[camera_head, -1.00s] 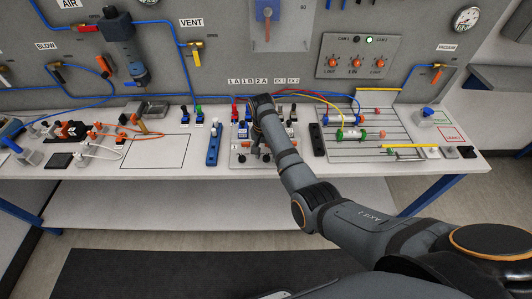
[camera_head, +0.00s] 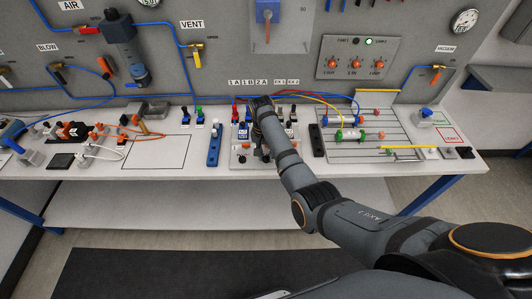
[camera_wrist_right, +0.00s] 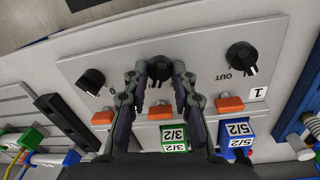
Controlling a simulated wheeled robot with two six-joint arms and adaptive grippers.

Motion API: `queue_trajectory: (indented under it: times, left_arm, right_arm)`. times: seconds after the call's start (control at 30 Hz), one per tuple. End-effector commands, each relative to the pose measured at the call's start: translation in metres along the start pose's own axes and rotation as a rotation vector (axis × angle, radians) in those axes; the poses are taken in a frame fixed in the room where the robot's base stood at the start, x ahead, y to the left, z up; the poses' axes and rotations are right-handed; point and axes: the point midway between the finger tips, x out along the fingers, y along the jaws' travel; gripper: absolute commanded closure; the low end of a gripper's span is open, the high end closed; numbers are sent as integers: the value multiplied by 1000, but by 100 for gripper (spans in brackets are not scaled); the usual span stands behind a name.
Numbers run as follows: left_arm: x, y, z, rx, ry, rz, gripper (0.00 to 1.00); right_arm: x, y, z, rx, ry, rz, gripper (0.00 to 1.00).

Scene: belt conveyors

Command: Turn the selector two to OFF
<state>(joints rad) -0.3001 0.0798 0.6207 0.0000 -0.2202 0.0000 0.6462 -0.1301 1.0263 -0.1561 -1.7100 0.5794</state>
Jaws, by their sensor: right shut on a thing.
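The grey selector panel (camera_wrist_right: 205,50) fills much of the right wrist view, seen from above and turned. It carries three black knobs: one at the left (camera_wrist_right: 91,82), a middle knob (camera_wrist_right: 160,72), and one at the right (camera_wrist_right: 241,57) on the side marked "1". My right gripper (camera_wrist_right: 160,66) is shut on the middle knob, with a finger on each side of it. The fingers partly cover the knob and its markings, so I cannot read its setting. In the head view my right gripper (camera_head: 261,150) is over the bench panel (camera_head: 238,160), mostly hidden by its arm. My left gripper is not in view.
Orange blocks and coloured valve blocks sit close behind my fingers, including a green one (camera_wrist_right: 174,139) and a blue one (camera_wrist_right: 236,137). A blue bar (camera_head: 214,147) and a black bar (camera_head: 317,140) flank the panel. A bare outlined area (camera_head: 157,152) lies left.

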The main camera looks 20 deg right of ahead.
Motion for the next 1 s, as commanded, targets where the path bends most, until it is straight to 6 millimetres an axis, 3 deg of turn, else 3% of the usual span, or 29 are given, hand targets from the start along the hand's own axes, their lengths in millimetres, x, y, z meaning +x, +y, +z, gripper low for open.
queue_trajectory:
  times: [0.5,1.0]
  left_arm:
    - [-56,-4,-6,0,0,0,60]
    - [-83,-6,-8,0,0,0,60]
  right_arm:
    - [-6,0,1,-446,27,0,100]
    - [-3,0,1,-837,53,0,100]
